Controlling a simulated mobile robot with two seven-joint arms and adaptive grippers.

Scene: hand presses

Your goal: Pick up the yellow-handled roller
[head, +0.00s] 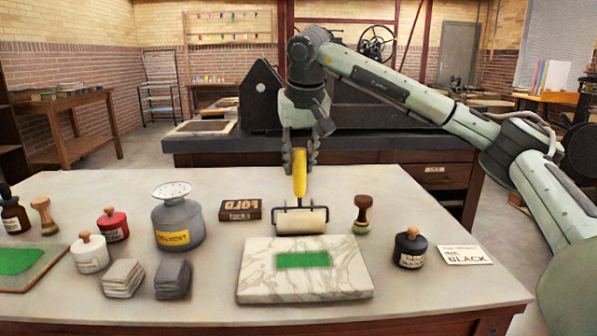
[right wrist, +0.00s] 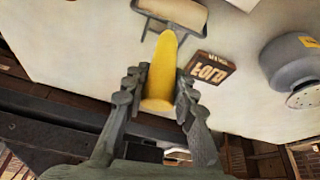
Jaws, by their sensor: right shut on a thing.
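The yellow-handled roller (head: 300,218) stands behind the marble slab in the head view, its yellow handle upright and its pale cylinder low in a dark frame. My right gripper (head: 300,160) is shut on the upper part of the yellow handle. In the right wrist view the handle (right wrist: 161,75) sits between the two fingers of the right gripper (right wrist: 160,98), with the roller head beyond it. I cannot tell whether the roller touches the table or hangs just above it. My left gripper is in neither view.
The marble slab (head: 262,287) with a green ink patch lies in front of the roller. A wooden block (head: 240,210) and a grey solvent can (head: 178,222) stand to the left. A wooden-handled stamp (head: 363,212) and a black ink pot (head: 410,250) stand to the right.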

